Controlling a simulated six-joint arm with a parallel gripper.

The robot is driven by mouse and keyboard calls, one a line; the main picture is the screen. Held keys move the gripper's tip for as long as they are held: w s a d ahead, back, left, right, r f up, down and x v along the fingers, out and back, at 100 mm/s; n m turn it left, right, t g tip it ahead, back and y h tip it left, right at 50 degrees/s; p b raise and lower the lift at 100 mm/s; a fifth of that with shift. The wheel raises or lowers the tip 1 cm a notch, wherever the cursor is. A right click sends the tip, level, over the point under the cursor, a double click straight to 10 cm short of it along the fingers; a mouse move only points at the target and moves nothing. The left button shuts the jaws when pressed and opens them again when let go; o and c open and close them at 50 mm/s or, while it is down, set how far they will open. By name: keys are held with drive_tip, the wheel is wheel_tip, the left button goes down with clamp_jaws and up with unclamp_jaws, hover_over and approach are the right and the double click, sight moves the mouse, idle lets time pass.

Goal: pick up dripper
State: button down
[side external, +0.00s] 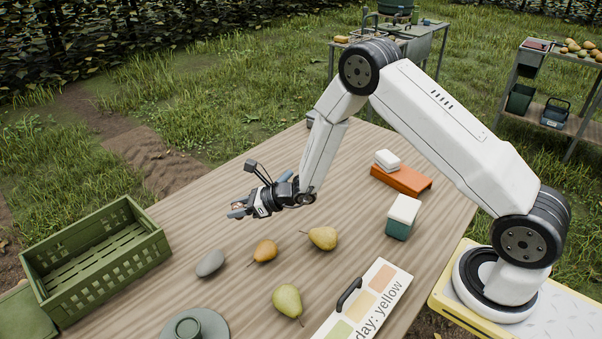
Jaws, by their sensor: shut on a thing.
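My gripper (239,208) is above the middle of the wooden table, reaching left. It is shut on a small brownish thing (238,204), mostly hidden between the fingers. I cannot tell whether this is the dripper. A grey-green round piece (188,327) with a raised ring on a flat disc lies at the front edge of the picture, partly cut off, apart from the gripper.
An orange-brown pear (264,251), yellow pear (323,238), green pear (288,301) and grey stone (210,263) lie on the table. A green crate (97,254) stands left.

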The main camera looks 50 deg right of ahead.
drive_tip(key=s+r, duration=0.2)
drive_tip(key=s, duration=0.3)
drive_tip(key=shift+s+d+r, duration=0.25)
drive_tip(key=shift+d, duration=0.1)
idle(0.5)
